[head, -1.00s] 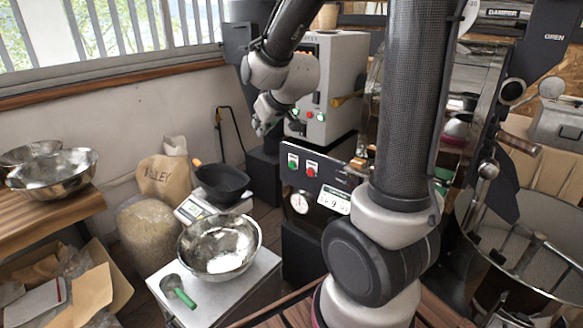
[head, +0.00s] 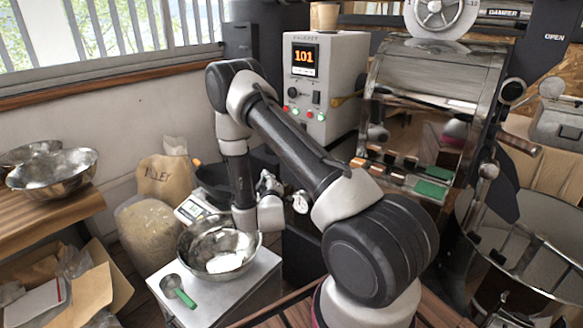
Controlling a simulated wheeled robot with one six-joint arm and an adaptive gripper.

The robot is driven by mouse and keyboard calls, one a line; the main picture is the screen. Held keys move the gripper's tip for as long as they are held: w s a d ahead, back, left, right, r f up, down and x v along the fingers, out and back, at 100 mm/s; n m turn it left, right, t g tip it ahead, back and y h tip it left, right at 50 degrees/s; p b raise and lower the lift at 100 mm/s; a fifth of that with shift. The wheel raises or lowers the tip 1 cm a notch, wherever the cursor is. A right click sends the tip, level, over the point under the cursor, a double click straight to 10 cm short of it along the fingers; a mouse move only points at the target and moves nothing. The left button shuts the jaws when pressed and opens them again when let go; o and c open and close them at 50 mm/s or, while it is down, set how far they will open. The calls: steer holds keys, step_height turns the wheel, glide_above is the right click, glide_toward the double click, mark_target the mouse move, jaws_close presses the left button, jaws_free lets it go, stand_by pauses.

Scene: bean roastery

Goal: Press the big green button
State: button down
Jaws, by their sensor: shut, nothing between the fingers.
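The big green button is hidden in the head view now. My arm and gripper cover the upper part of the dark panel where it sits beside a red button. Only a little of that panel's front shows, with its round white gauge (head: 300,202). My gripper (head: 270,184) is in front of the panel, just above and left of the gauge, partly seen behind my wrist. It is shut and holds nothing. I cannot tell whether its tips touch the button.
A grey control box (head: 325,75) with a 101 display and small buttons stands behind. A metal bowl (head: 212,262) and a green-handled scoop (head: 178,291) rest on a metal-topped stand below my wrist. A scale (head: 190,209) with a black pan is close to my arm.

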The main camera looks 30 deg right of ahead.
steer(key=w+d, duration=0.3)
steer(key=d, duration=0.5)
steer(key=shift+d, duration=0.15)
stand_by(1.6)
steer(key=shift+w+d, duration=0.15)
steer(key=shift+d, duration=0.25)
steer(key=shift+w+d, duration=0.15)
steer(key=shift+d, duration=0.25)
stand_by(0.6)
steer(key=shift+a, duration=0.1)
steer(key=shift+s+a+r, duration=0.1)
steer(key=shift+s+a, duration=0.2)
steer(key=shift+a, duration=0.4)
steer(key=shift+s+a, duration=0.3)
steer(key=shift+a, duration=0.5)
steer(key=shift+s+a, duration=0.25)
steer(key=shift+a, duration=0.5)
steer(key=shift+s+a, duration=0.3)
steer(key=shift+a, duration=0.5)
